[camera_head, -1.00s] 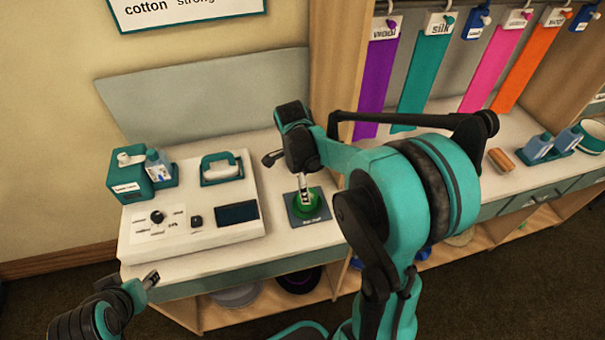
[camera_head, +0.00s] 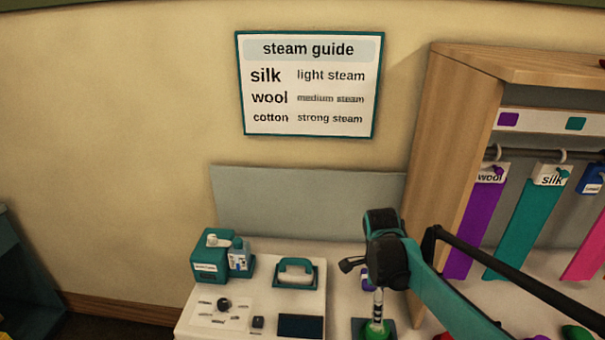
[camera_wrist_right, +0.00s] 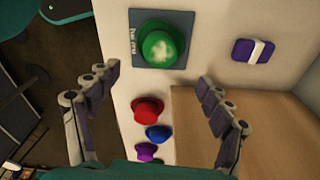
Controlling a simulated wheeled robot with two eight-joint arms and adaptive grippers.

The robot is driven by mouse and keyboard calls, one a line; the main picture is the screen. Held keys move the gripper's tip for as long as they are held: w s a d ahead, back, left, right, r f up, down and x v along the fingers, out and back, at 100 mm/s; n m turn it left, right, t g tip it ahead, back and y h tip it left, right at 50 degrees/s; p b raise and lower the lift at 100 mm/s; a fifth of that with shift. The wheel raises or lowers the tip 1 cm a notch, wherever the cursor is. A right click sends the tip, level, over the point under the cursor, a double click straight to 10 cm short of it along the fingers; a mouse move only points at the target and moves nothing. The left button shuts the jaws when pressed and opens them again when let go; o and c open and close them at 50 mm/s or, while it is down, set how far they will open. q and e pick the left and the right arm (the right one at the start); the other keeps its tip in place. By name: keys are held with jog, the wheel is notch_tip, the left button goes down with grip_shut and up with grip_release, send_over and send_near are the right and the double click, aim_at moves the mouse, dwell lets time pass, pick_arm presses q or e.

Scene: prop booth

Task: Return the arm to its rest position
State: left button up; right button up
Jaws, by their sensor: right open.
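My right arm (camera_head: 450,300) reaches in from the lower right of the head view. My left gripper is not in view.
A wooden rack (camera_head: 440,130) with hanging coloured strips is at right.

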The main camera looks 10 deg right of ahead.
jog(key=s+a+r+n+t, duration=0.1)
jog(key=s+a+n+t, duration=0.3)
jog(key=n, duration=0.7)
jog(key=s+a+n+t+y, duration=0.1)
jog(key=s+a+n+t, duration=0.2)
jog(key=n, duration=0.8)
jog(key=s+a, duration=0.2)
jog(key=s, duration=0.2)
jog(key=shift+s+r+n+t, duration=0.3)
jog(key=shift+s+r+t, duration=0.05)
jog(key=shift+t, duration=0.05)
